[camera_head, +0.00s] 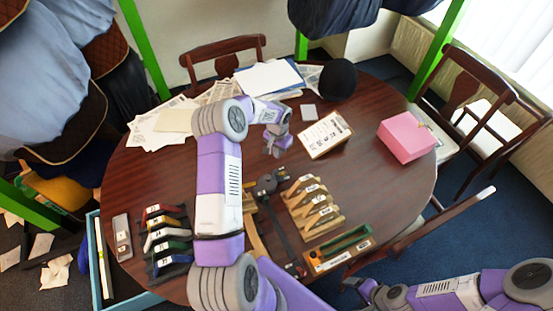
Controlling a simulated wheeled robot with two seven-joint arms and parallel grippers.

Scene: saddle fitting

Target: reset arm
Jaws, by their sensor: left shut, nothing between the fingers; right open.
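My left arm reaches up over the middle of the round table (390,190), and its gripper (277,152) hangs above the table near the clipboard (325,134). The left gripper is shut, with nothing seen between its fingers. My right arm comes in at the lower right, and its gripper (352,285) is low, by the table's front right edge and a chair. The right gripper is open and looks empty; its fingers are small and hard to make out.
A row of coloured labelled pieces (166,240), wooden numbered pieces (312,207), a dark tool (268,184) and a green-lined wooden tray (340,250) stand near the front. A pink box (406,137), black round object (338,79) and papers (268,77) lie farther back. Chairs (480,100) surround the table.

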